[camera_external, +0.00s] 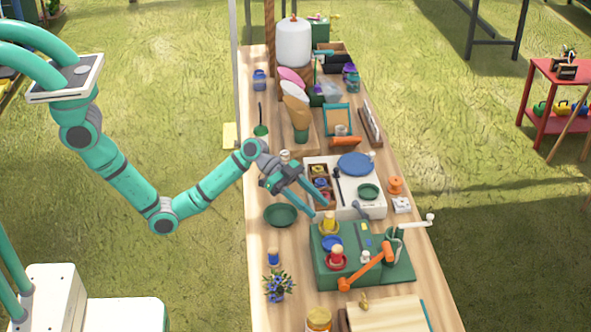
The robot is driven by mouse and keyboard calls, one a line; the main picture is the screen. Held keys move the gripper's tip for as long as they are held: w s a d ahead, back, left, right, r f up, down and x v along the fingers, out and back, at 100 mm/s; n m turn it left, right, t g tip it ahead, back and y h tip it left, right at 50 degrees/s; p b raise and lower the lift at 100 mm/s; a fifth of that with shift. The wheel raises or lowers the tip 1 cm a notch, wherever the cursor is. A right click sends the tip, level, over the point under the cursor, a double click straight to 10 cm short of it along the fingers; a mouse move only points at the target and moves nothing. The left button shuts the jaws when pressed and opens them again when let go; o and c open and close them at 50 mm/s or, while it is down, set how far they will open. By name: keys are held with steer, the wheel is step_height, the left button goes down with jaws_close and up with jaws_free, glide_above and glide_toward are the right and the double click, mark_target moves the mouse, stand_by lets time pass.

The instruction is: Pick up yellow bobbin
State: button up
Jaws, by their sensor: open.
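A yellow bobbin-like spool (329,222) stands upright on the green board (325,275), near its back left corner. A smaller yellow piece (318,170) lies in the compartment box beside the white tray; I cannot tell whether it is also a bobbin. My gripper (318,209) is open, with its two fingers pointing down and right, just above and left of the spool on the board. From this view I cannot tell the exact gap between them. No object shows between the fingers.
A red-topped piece (337,256) and an orange crank (368,268) stand on the green board. A dark green bowl (281,215) sits left of my gripper. The white tray (345,199) is behind the board. An orange spool (395,185) stands right of the tray. Blue flowers (278,284) stand at the front left.

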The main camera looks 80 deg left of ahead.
mark_target(329, 220)
steer(key=shift+f+x, duration=0.1)
steer(key=shift+x, duration=1.65)
steer(key=shift+f+x, duration=0.15)
steer(key=shift+x, duration=1.6)
steer(key=shift+s, duration=0.1)
jaws_close()
